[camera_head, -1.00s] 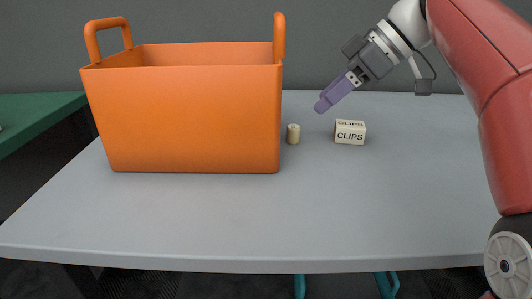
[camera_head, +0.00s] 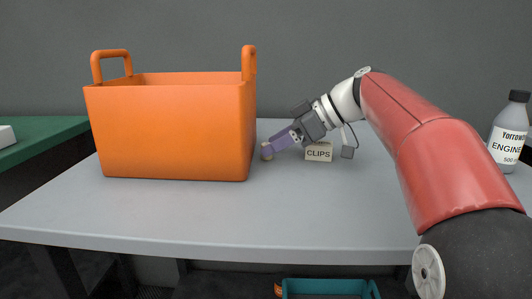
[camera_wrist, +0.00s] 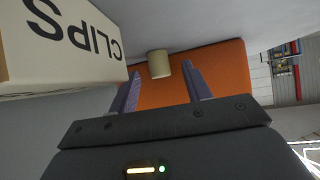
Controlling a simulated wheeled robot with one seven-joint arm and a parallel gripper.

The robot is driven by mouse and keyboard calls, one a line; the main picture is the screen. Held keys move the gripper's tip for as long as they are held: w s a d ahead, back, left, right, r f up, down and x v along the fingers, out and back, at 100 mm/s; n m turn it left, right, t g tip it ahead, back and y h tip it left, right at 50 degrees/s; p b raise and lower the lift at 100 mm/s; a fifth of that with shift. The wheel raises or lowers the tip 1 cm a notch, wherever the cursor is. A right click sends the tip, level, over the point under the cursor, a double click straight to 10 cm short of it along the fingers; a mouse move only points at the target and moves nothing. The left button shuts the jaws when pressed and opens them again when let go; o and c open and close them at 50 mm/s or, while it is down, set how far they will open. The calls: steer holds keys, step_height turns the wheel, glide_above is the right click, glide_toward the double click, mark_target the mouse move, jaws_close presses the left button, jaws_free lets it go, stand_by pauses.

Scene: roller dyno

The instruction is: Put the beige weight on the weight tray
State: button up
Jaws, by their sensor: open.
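The beige weight (camera_head: 267,153) is a small cylinder on the grey table, just right of the orange bin. In the wrist view the weight (camera_wrist: 159,63) stands ahead of my gripper, between the lines of its two fingers and a little beyond their tips. My gripper (camera_head: 270,147) has purple fingers. It is open and empty, low over the table, and its fingers partly hide the weight in the head view. In the wrist view the open fingers of my gripper (camera_wrist: 161,68) show on either side. I cannot identify the weight tray in either view.
The orange bin (camera_head: 170,135) stands left of the weight, close to it. A clips box (camera_head: 319,152) sits right beside my gripper and looms at upper left in the wrist view. A labelled bottle (camera_head: 508,135) stands at the far right. The table front (camera_head: 240,215) is clear.

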steer(key=shift+w+a+f, duration=0.1)
steer(key=shift+a+f, duration=0.25)
steer(key=shift+a, duration=0.2)
jaws_close()
steer(key=shift+r, duration=0.1)
step_height(320, 180, up, 20)
steer(key=p, duration=0.7)
